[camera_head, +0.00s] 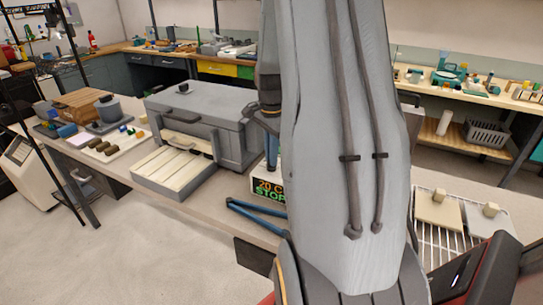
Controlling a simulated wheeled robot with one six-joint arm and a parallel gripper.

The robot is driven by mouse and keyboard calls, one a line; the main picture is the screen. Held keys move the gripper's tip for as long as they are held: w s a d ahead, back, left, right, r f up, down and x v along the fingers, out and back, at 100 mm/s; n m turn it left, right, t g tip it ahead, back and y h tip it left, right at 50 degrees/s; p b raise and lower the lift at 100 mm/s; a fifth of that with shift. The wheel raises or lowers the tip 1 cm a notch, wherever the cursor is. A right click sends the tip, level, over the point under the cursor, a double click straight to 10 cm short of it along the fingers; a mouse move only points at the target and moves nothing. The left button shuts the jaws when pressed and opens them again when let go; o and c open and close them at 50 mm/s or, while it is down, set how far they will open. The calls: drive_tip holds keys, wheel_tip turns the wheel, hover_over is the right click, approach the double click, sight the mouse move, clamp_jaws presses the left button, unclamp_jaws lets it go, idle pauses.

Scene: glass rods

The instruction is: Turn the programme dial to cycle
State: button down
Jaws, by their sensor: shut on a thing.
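A small control panel (270,190) stands on the bench just left of my arm. Its lit display shows "20 C" in orange and "STOP" in green. The programme dial is not visible; my arm covers the area to the right of the display. My arm fills the middle of the view from top to bottom. My gripper is not visible, so I cannot see what it holds or where it is relative to the dial. A large grey box-shaped oven (205,105) stands left of the panel, with a tray of pale slats (172,168) out in front.
A blue forked tool (255,212) lies at the bench's front edge. A wire rack (450,243) with pale blocks is at right. Dark rolls on a white board (128,147) and a grey pot (109,109) are at left. Cluttered benches line the back.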

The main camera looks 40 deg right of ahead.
drive_tip(key=shift+w+m, duration=0.1)
drive_tip(key=shift+m, duration=1.4)
drive_tip(key=c, duration=1.8)
unclamp_jaws()
drive_tip(key=shift+c, duration=0.2)
drive_tip(key=shift+r, duration=0.1)
wheel_tip(320, 180, up, 8)
drive_tip(key=shift+f+b, duration=0.15)
drive_tip(key=shift+b, duration=1.05)
